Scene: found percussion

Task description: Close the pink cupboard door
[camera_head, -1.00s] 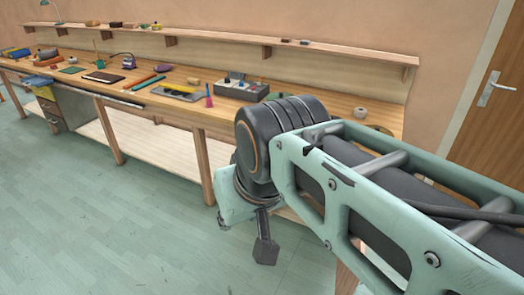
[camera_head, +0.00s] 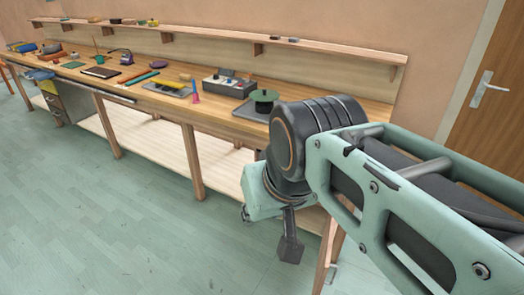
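I see no pink cupboard or pink cupboard door in the head view. My arm fills the right half and hides part of the bench and the floor behind it. A small dark end piece (camera_head: 290,248) hangs below the mint wrist part, above the floor. It looks like my gripper, but its fingers cannot be made out. It touches nothing that I can see.
A long wooden workbench (camera_head: 222,128) with tools, a grey control box (camera_head: 228,83) and a green lidded pot (camera_head: 264,101) runs along the wall. A brown door (camera_head: 504,122) with a metal handle is at right. The green floor (camera_head: 100,220) at left is clear.

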